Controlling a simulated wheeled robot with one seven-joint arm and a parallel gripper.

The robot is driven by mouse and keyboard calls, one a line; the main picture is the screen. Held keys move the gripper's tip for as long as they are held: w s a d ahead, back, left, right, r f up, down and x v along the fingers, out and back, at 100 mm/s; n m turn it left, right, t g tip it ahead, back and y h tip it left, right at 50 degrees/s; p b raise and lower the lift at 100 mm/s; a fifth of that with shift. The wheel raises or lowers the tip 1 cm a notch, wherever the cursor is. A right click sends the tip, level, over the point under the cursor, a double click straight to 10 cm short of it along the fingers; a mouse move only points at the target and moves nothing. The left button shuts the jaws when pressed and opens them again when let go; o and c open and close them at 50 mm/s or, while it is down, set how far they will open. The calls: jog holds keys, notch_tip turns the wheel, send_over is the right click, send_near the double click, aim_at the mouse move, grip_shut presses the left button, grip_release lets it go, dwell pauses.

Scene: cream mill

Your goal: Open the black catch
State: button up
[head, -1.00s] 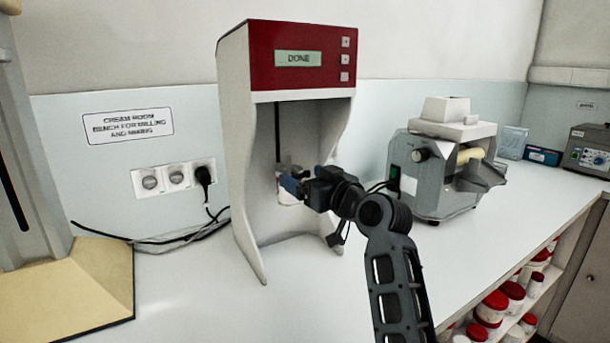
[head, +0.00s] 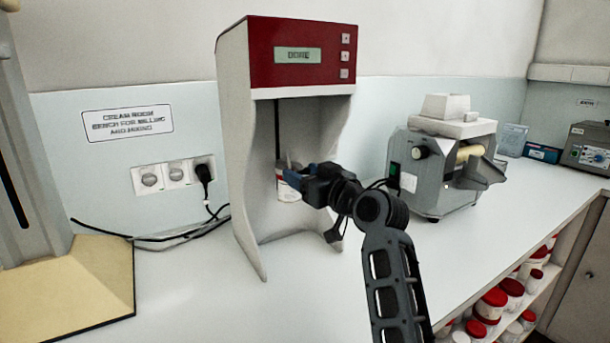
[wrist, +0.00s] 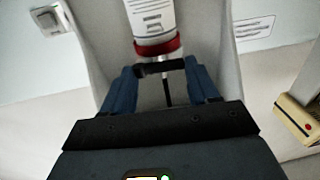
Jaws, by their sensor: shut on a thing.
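The black catch (wrist: 158,69) is a short dark bar just beside a red band (wrist: 157,47) on a white jar (wrist: 150,18) in the wrist view. My gripper (wrist: 161,72) has its two blue fingers at the ends of the bar and is shut on it. In the head view, my gripper (head: 289,177) reaches into the open bay of the white and red mixer (head: 242,150). The jar (head: 288,191) shows there, partly hidden behind my fingers. The catch is hidden in the head view.
The mixer's side walls stand close around my gripper. A grey mill (head: 425,180) stands to the right on the white bench (head: 200,290). A beige-based stand (head: 80,285) is at the left. Cables (head: 165,238) run along the wall. The front bench is clear.

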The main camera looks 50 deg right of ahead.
jog(key=shift+d, duration=0.1)
jog(key=shift+s+d+n+y+b, duration=0.15)
jog(key=shift+n+y+b, duration=0.3)
jog(key=shift+y, duration=0.35)
jog(key=n+y+b, duration=0.1)
jog(key=n+y, duration=0.1)
jog(key=y, duration=0.1)
jog(key=n+y+b, duration=0.1)
jog(key=shift+s+d+f+b, duration=0.15)
jog(key=shift+s+d+b, duration=0.15)
jog(key=shift+d, duration=0.05)
jog(key=n+y+b, duration=0.2)
jog(key=y, duration=0.1)
jog(key=n+g+y+b, duration=0.1)
jog(key=y, duration=0.1)
jog(key=shift+s+d, duration=0.15)
jog(key=shift+d, duration=0.15)
jog(key=shift+d+n+g+y+b, duration=0.2)
jog(key=shift+n+g+y+b, duration=0.8)
jog(key=shift+y, duration=0.6)
jog(key=shift+r+n, duration=0.2)
jog(key=shift+n, duration=0.05)
jog(key=o, duration=1.1)
jog(key=shift+c, duration=0.2)
